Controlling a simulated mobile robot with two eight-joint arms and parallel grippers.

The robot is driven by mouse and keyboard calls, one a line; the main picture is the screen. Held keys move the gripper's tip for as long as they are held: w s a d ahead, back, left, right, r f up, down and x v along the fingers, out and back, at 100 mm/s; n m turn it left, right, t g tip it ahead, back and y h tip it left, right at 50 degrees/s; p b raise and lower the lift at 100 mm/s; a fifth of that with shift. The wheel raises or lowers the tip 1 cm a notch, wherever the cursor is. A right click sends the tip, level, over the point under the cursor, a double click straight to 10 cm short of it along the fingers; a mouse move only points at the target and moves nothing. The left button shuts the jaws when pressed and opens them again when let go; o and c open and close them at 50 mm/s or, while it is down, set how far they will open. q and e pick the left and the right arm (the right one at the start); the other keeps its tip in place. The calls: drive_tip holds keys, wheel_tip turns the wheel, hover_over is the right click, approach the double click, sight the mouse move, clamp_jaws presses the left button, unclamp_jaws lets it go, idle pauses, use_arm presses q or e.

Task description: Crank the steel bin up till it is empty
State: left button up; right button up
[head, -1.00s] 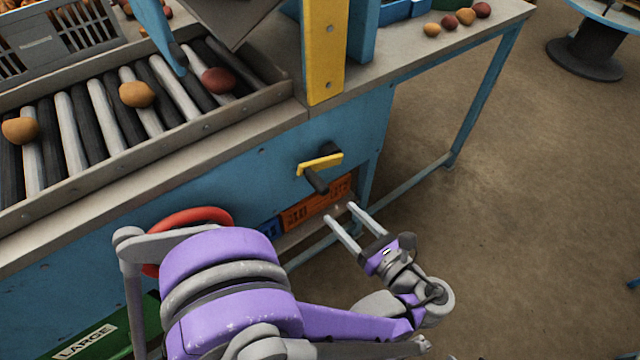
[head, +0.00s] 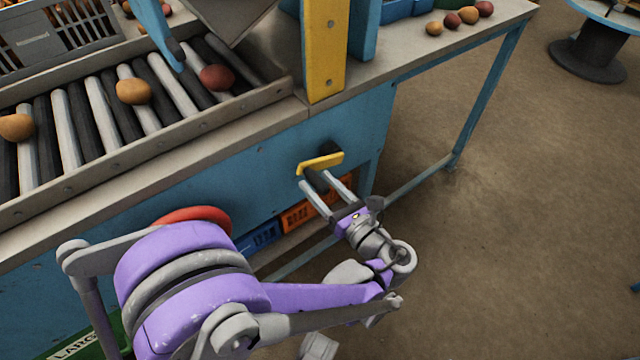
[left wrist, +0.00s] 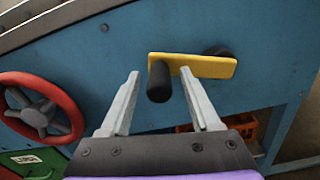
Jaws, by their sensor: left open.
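The crank is a yellow arm (head: 321,162) with a black handle, on the blue side panel of the bench. In the left wrist view the yellow arm (left wrist: 208,65) lies nearly level, with the black handle (left wrist: 158,84) at its left end pointing toward me. My left gripper (head: 314,178) is open, its two fingers reaching toward the handle. In the wrist view the handle appears between the fingertips (left wrist: 160,74); I cannot tell whether they touch it. A grey metal sheet (head: 232,14) shows at the top edge, perhaps part of the steel bin; its contents are hidden.
A roller track (head: 68,130) carries several potatoes. A red handwheel (left wrist: 42,108) is left of the crank. A yellow post (head: 325,50) stands above it. Orange (head: 306,214) and blue (head: 258,238) crates sit under the bench.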

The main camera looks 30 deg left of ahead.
use_arm(q)
drive_tip(key=shift+a, duration=0.15)
drive_tip(key=shift+c, duration=0.2)
clamp_jaws()
idle(1.2)
